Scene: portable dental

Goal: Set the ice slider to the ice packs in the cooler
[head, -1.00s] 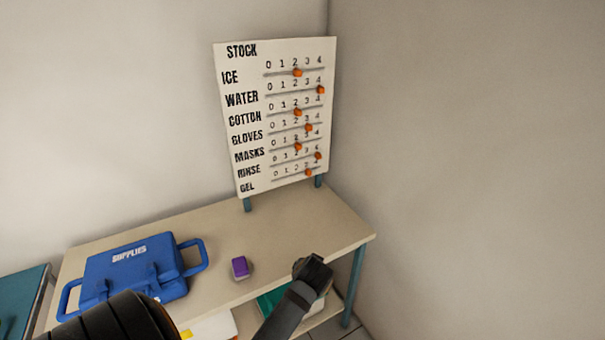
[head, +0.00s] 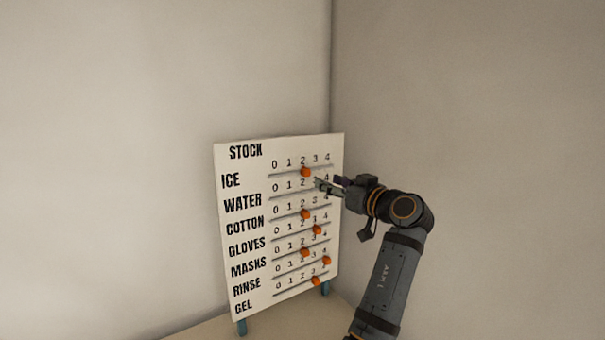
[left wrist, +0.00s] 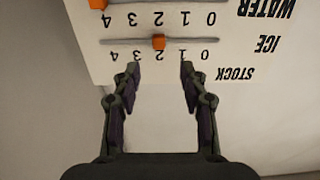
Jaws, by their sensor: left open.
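The ice slider is an orange knob (head: 305,172) on the top track of the white stock board (head: 231,220), under the 2. In the left wrist view the board is upside down, and the ice knob (left wrist: 159,42) shows at the 2, just beyond and between my fingertips. My left gripper (head: 320,186) is open and empty in front of the board's right side, close to the upper tracks. Its two fingers (left wrist: 160,67) are spread apart in the wrist view, and I see no contact with the knob. The cooler and ice packs are not in view. My right gripper is not in view.
Lower tracks carry more orange knobs, such as the cotton knob (head: 305,214). The water knob (left wrist: 97,4) shows at the 4 in the wrist view; my gripper hides it in the head view. The board stands on a table (head: 205,330) near the wall corner.

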